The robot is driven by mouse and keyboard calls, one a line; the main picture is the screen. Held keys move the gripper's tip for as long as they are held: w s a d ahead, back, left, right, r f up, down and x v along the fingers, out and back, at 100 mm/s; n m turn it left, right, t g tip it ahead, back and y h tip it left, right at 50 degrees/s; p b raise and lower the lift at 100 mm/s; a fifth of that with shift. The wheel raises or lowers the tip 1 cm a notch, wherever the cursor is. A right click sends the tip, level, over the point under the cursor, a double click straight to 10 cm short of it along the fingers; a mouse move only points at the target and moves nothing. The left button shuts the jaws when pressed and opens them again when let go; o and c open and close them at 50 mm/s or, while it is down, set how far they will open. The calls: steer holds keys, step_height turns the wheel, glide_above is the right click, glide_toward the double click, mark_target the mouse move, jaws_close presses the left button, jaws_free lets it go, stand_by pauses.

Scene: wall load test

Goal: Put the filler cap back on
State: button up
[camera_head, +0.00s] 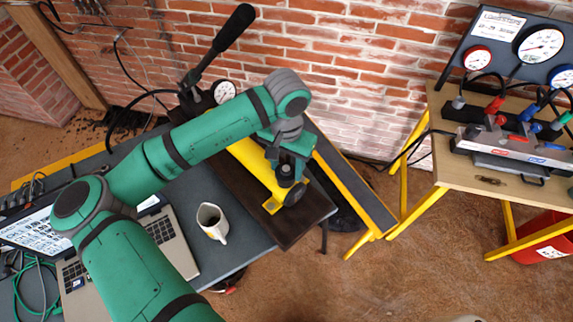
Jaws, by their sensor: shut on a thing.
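The hand pump has a yellow cylinder (252,163) lying on a dark base board (240,178), with a long black lever (232,28) rising at its far end. My gripper (289,183) points down at the near end of the yellow cylinder, close to the dark round end piece (296,195). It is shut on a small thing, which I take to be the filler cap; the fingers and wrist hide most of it. The filler opening is hidden too, so I cannot tell whether the cap touches it.
A pressure gauge (225,91) sits by the lever. At right, a wooden bench (455,165) carries a gauge panel (505,45) and hoses.

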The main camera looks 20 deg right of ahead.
steer(key=o, duration=1.6)
steer(key=shift+r, duration=3.5)
jaws_close()
steer(key=shift+f, duration=2.8)
